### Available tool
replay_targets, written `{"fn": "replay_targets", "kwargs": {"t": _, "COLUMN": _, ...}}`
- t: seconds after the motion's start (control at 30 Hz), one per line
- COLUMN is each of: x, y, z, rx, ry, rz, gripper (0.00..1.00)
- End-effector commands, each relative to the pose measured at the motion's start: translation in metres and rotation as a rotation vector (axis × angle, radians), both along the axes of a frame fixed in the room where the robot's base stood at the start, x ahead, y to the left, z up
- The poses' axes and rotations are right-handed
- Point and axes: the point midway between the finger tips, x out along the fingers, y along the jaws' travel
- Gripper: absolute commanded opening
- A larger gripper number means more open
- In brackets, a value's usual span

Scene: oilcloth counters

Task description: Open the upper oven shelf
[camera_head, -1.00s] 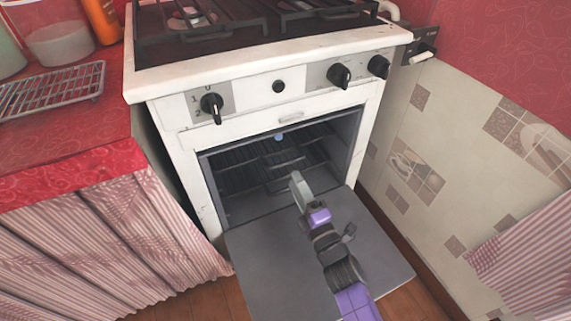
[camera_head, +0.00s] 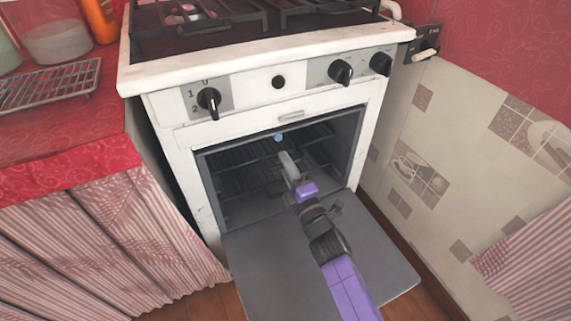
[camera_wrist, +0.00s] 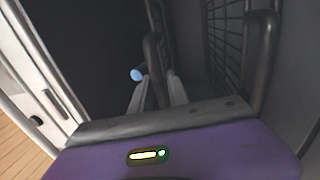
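The oven (camera_head: 184,150) stands with its door (camera_head: 270,265) folded down and its cavity exposed. Dark wire shelves are inside; the upper shelf (camera_head: 232,158) is partly hidden by my arm. My gripper (camera_head: 286,158) reaches over the door into the cavity, near the shelf front. In the wrist view, the two grey fingers (camera_wrist: 160,88) are apart. A dark rounded bar of the shelf (camera_wrist: 152,50) appears between them; whether they touch it I cannot tell. The shelf's wire grid (camera_wrist: 225,40) lies to the right of the fingers.
A light-blue round spot (camera_head: 278,138) shows at the cavity's top. Control knobs (camera_head: 209,101) line the oven front. A red counter (camera_head: 60,130) with a striped curtain (camera_head: 110,240) is at left. A tiled wall (camera_head: 440,150) stands close at right.

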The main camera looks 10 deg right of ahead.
Motion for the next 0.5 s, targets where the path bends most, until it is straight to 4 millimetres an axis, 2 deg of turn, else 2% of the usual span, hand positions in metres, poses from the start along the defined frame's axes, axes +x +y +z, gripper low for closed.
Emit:
{"fn": "replay_targets", "kwargs": {"t": 0.03, "x": -0.0001, "y": -0.0001, "z": 0.0000, "rx": 0.000, "ry": 0.000, "rz": 0.000, "gripper": 0.09}}
{"fn": "replay_targets", "kwargs": {"t": 0.1, "x": -0.0002, "y": -0.0002, "z": 0.0000, "rx": 0.000, "ry": 0.000, "rz": 0.000, "gripper": 0.00}}
{"fn": "replay_targets", "kwargs": {"t": 0.5, "x": -0.0003, "y": -0.0003, "z": -0.0004, "rx": 0.000, "ry": 0.000, "rz": 0.000, "gripper": 0.00}}
